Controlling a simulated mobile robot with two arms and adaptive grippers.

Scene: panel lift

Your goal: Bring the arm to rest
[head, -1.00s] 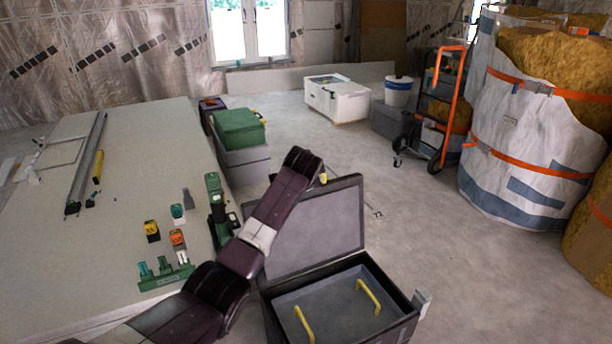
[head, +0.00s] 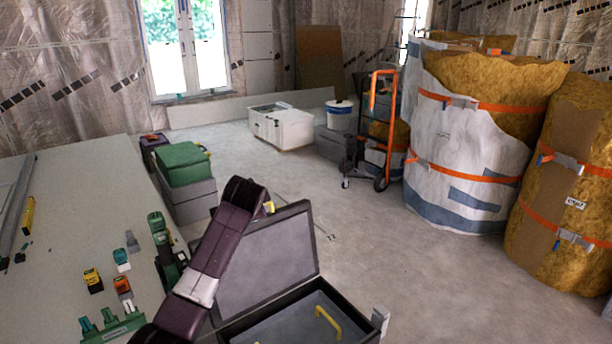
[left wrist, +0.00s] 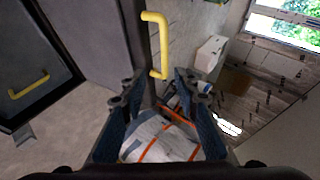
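My left arm (head: 215,250) reaches up from the bottom of the head view, bent, in front of the open case's lid (head: 275,258). Its gripper cannot be made out in the head view. In the left wrist view my left gripper (left wrist: 158,90) has its two dark fingers spread apart with nothing held between them. A yellow handle (left wrist: 157,45) shows beyond the fingertips, near the lid's edge; whether they touch is not clear, but the fingers are not closed on it. My right gripper is in neither view.
The open case (head: 300,325) has a yellow handle inside. A pale board table (head: 75,215) with tools is at left. Grey boxes under a green case (head: 183,163) stand beyond. A hand truck (head: 372,130) and large insulation bags (head: 465,150) stand right. Floor between is clear.

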